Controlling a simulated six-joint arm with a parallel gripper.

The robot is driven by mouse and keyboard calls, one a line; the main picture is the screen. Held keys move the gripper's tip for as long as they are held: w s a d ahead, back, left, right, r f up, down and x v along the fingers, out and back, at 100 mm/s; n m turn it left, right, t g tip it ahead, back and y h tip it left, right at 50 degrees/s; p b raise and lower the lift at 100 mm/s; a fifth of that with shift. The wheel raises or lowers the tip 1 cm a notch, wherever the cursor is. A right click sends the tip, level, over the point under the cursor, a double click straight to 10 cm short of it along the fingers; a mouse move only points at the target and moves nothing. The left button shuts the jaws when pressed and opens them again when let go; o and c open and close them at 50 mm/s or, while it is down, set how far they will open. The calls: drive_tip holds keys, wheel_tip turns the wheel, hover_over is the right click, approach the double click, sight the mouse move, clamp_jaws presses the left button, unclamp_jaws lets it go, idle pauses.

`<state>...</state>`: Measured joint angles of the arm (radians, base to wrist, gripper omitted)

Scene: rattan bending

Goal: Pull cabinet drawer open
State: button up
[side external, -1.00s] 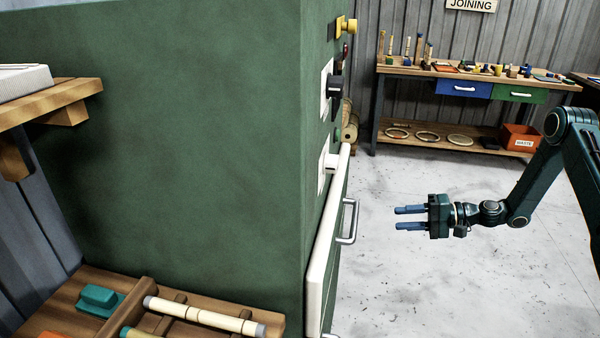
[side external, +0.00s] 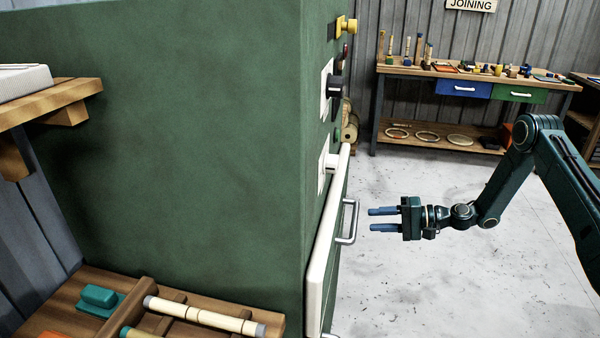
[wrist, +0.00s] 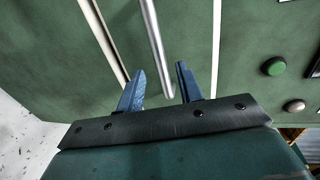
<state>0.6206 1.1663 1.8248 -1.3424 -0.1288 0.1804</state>
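The green cabinet (side external: 190,140) stands at the left of the side view. Its front, with a white-edged drawer or door panel (side external: 321,255), faces right and is closed as far as I can see. A silver bar handle (side external: 350,222) sticks out from that front. My gripper (side external: 382,220) is to the right of the handle, level with it and a short gap away. Its two blue fingers point at the handle and are apart with nothing between them. In the wrist view the handle (wrist: 152,50) lies ahead, between the lines of the open fingers (wrist: 160,85).
A lower handle (side external: 330,336) is partly in view. A workbench (side external: 470,75) stands at the back. The floor (side external: 450,290) right of the cabinet is clear.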

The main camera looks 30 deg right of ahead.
sight(354, 217)
drive_tip(key=shift+x, duration=3.45)
drive_tip(key=shift+r, duration=0.1)
clamp_jaws()
